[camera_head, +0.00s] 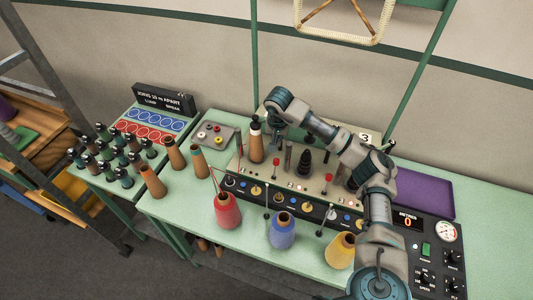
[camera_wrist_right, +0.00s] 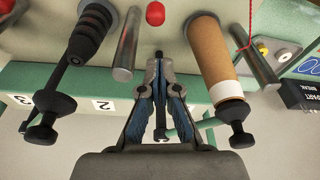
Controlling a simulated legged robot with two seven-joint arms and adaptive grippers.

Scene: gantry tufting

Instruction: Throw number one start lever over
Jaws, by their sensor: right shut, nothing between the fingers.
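In the head view a red-knobbed lever (camera_head: 275,161) stands on the beige machine deck, right of a cork cone; its red knob also shows at the top of the right wrist view (camera_wrist_right: 155,13). A second red-knobbed lever (camera_head: 330,177) stands further right. I cannot read which is number one. My right gripper (camera_head: 268,128) reaches over the back of the deck, near the cork cone. In the right wrist view its fingers (camera_wrist_right: 159,62) are shut and empty, apart from the red knob. A dark rod shows between the finger links, apparently behind them. My left gripper is out of view.
The cork cone (camera_wrist_right: 213,55) and a black ribbed post (camera_wrist_right: 90,35) flank the right gripper, with steel posts beside them. Red (camera_head: 228,212), blue (camera_head: 282,232) and yellow (camera_head: 340,251) yarn cones stand along the front. A purple tray (camera_head: 425,193) lies right.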

